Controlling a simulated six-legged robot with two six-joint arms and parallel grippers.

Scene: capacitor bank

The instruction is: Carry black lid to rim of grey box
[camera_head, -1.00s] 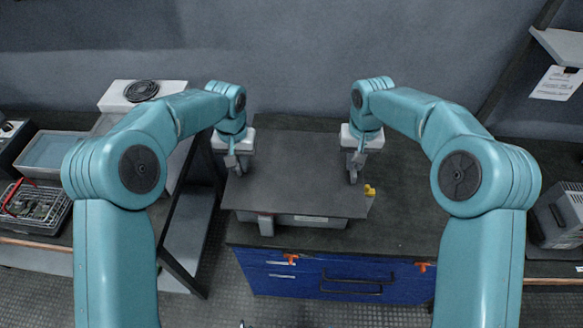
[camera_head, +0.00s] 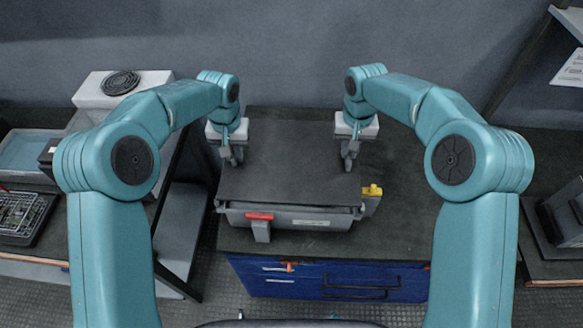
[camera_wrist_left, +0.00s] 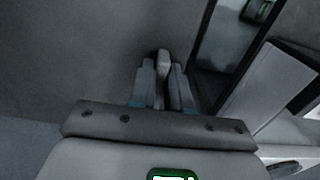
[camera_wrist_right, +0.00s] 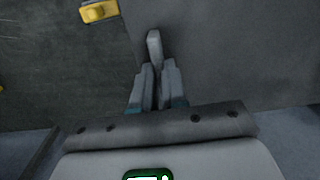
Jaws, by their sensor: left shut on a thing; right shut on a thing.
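The black lid (camera_head: 290,165) is a flat dark panel, held level between my two grippers in the head view. My left gripper (camera_head: 232,158) is shut on the lid's left side. My right gripper (camera_head: 350,158) is shut on its right side. In the left wrist view the fingers (camera_wrist_left: 162,80) close on a grey tab at the lid's edge; the right wrist view shows the same (camera_wrist_right: 155,75). The grey box (camera_head: 310,222) is directly under the lid. Its front wall shows below the lid's front edge, and its inside is hidden. I cannot tell whether lid and rim touch.
A red-topped latch (camera_head: 260,222) is on the box's front. A yellow part (camera_head: 371,191) sits at the box's right side. The dark bench (camera_head: 400,215) is clear to the right. A blue drawer cabinet (camera_head: 330,278) is below, and a white unit (camera_head: 90,92) stands at the left.

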